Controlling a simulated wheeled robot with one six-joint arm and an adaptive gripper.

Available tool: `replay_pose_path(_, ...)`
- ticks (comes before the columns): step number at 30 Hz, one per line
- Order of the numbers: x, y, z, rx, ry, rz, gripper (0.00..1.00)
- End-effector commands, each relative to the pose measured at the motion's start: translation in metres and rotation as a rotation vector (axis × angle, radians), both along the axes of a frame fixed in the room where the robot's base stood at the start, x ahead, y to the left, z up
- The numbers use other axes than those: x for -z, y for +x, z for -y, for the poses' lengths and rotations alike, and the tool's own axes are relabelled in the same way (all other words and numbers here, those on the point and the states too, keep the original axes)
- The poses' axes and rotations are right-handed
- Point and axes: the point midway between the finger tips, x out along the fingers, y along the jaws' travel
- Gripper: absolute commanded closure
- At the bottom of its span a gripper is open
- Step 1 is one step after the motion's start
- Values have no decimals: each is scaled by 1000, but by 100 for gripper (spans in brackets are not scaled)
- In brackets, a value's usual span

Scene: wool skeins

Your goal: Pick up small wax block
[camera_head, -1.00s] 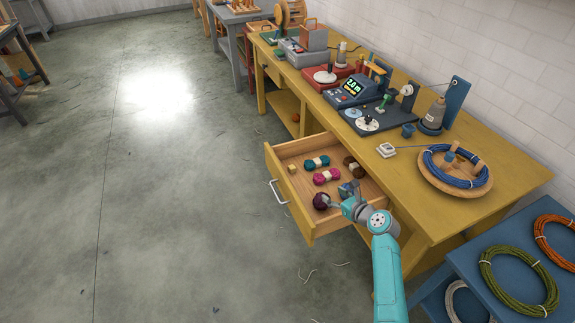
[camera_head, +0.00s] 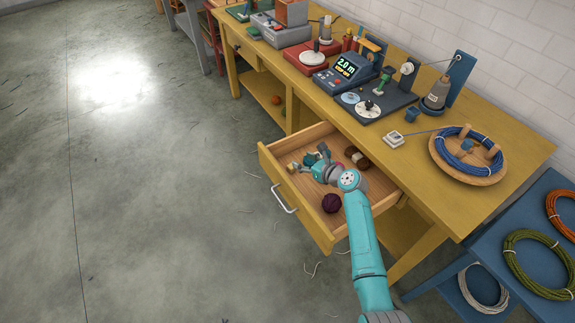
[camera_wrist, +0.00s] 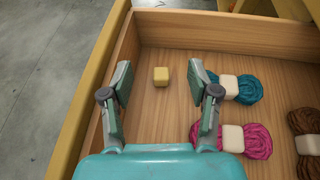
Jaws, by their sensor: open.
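The small wax block (camera_wrist: 161,76) is a pale yellow cube lying on the wooden floor of the open drawer (camera_head: 292,208). In the wrist view it stands between and a little beyond the fingertips of my gripper (camera_wrist: 159,82), touching neither. My gripper is open and empty. In the head view my gripper (camera_head: 308,163) is over the drawer's far left part, and the block (camera_head: 291,168) shows only as a small pale patch beside it.
A teal skein (camera_wrist: 244,88) and a magenta skein (camera_wrist: 246,140) lie close to the right finger. A brown skein (camera_wrist: 306,129) lies farther right. A dark purple ball (camera_head: 331,203) sits near the drawer's front. Drawer walls border the block on the left and far side.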

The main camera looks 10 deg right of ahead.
Motion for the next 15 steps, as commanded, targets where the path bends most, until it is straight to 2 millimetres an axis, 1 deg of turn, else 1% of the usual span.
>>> replay_pose_path(1,11,-1,0,0,1,-5,40)
replay_pose_path(9,60,0,0,0,2,-4,40)
replay_pose_path(11,67,2,-1,1,1,-3,40)
replay_pose_path(12,67,7,-3,-2,0,-1,40)
replay_pose_path(15,70,13,-7,-1,0,-1,40)
